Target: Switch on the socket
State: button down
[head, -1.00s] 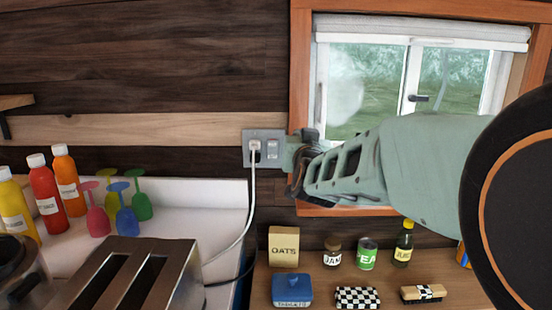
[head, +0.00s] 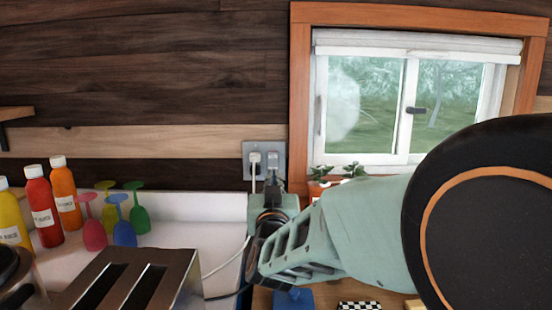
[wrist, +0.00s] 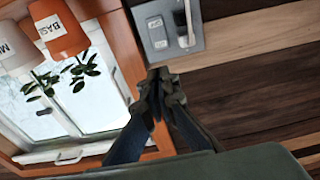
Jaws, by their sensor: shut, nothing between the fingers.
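The wall socket is a grey plate (head: 248,150) left of the window; it also shows at the top of the wrist view (wrist: 195,44). A white plug (head: 255,158) with a cord sits in its left side. A light rocker switch (head: 272,150) is on its right side; it also shows in the wrist view (wrist: 155,21). I cannot tell which way the rocker is set. My gripper (head: 271,187) is just below the plate in the head view. In the wrist view my gripper's fingertips (wrist: 160,76) are together and empty, apart from the rocker in the picture.
Potted plants (wrist: 62,32) hang upside down in the wrist view, by the window (head: 405,100). A toaster (head: 135,285), bottles (head: 42,205) and coloured goblets (head: 124,232) stand at left. The plug's cord runs down behind my gripper. The wall around the plate is clear.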

aim_at(275, 153)
jog(key=w, duration=0.4)
jog(key=w+r, duration=0.1)
jog(key=w, duration=0.7)
jog(key=shift+w+r, duration=0.1)
jog(key=shift+r, duration=0.1)
jog(key=shift+w, duration=0.25)
jog(key=shift+w+r, duration=0.1)
jog(key=shift+w, duration=0.15)
jog(key=shift+w+r, duration=0.2)
jog(key=shift+w, duration=0.05)
jog(key=shift+s+f, duration=0.1)
